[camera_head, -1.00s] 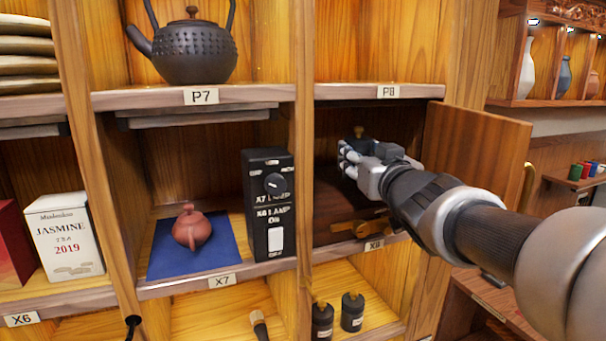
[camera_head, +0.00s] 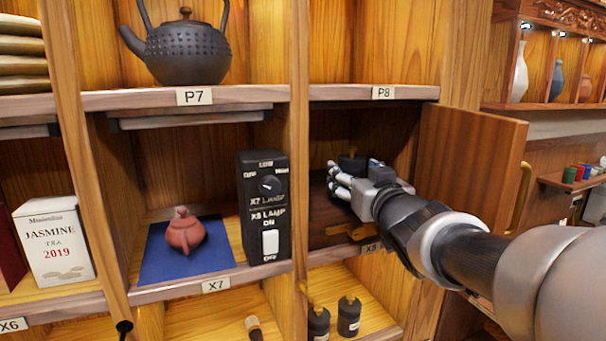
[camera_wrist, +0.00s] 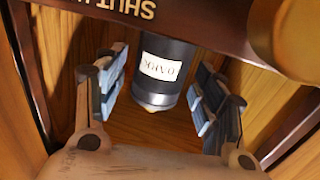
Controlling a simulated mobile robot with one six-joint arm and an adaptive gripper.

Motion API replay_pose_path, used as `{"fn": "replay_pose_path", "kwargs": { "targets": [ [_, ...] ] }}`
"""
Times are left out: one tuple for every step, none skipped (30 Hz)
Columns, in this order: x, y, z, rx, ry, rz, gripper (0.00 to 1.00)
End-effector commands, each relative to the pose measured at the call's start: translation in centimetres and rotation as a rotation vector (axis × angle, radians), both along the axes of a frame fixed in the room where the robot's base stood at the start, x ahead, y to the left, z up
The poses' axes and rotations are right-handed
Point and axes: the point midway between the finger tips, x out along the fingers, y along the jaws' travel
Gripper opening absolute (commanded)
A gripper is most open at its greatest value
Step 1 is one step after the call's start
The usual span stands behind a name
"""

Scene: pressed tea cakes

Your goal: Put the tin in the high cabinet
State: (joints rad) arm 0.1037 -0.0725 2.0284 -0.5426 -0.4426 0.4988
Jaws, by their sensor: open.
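The tin is a dark canister with a gold knob on its lid and a white label reading "DARK". It is in the open compartment X8 (camera_head: 372,248), where its dark top (camera_head: 351,164) shows behind my gripper. My gripper (camera_head: 340,182) reaches in from the right, past the open door. In the wrist view the tin (camera_wrist: 165,72) is between my two fingers (camera_wrist: 158,98), with a gap on each side. The fingers are open. The tin looks upright; its base is hidden, so I cannot tell what it rests on.
The wooden door (camera_head: 470,170) stands open to the right, close to my arm. A black lamp switch box (camera_head: 264,205) stands left of the compartment divider. A red clay teapot (camera_head: 185,232) sits on a blue cloth in X7. Dark canisters (camera_head: 348,316) stand below X8.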

Motion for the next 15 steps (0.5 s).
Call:
{"fn": "replay_pose_path", "kwargs": {
  "targets": [
    [0.0, 0.0, 0.0, 0.0, 0.0, 0.0, 0.65],
    [0.0, 0.0, 0.0, 0.0, 0.0, 0.0, 0.65],
    [0.0, 0.0, 0.0, 0.0, 0.0, 0.0, 0.65],
    [0.0, 0.0, 0.0, 0.0, 0.0, 0.0, 0.65],
    [0.0, 0.0, 0.0, 0.0, 0.0, 0.0, 0.65],
    [0.0, 0.0, 0.0, 0.0, 0.0, 0.0, 0.65],
    [0.0, 0.0, 0.0, 0.0, 0.0, 0.0, 0.65],
    [0.0, 0.0, 0.1, 0.0, 0.0, 0.0, 0.65],
    [0.0, 0.0, 0.2, 0.0, 0.0, 0.0, 0.65],
    [0.0, 0.0, 0.3, 0.0, 0.0, 0.0, 0.65],
    [0.0, 0.0, 0.5, 0.0, 0.0, 0.0, 0.65],
    [-0.1, 0.0, 0.7, 0.0, -0.001, 0.0, 0.65],
    [-0.6, -0.1, 0.6, 0.0, -0.003, -0.001, 0.65],
    [-1.1, -0.2, 0.6, -0.001, -0.003, -0.001, 0.65],
    [-1.9, -0.3, 0.6, -0.002, -0.003, -0.001, 0.65]
  ]
}}
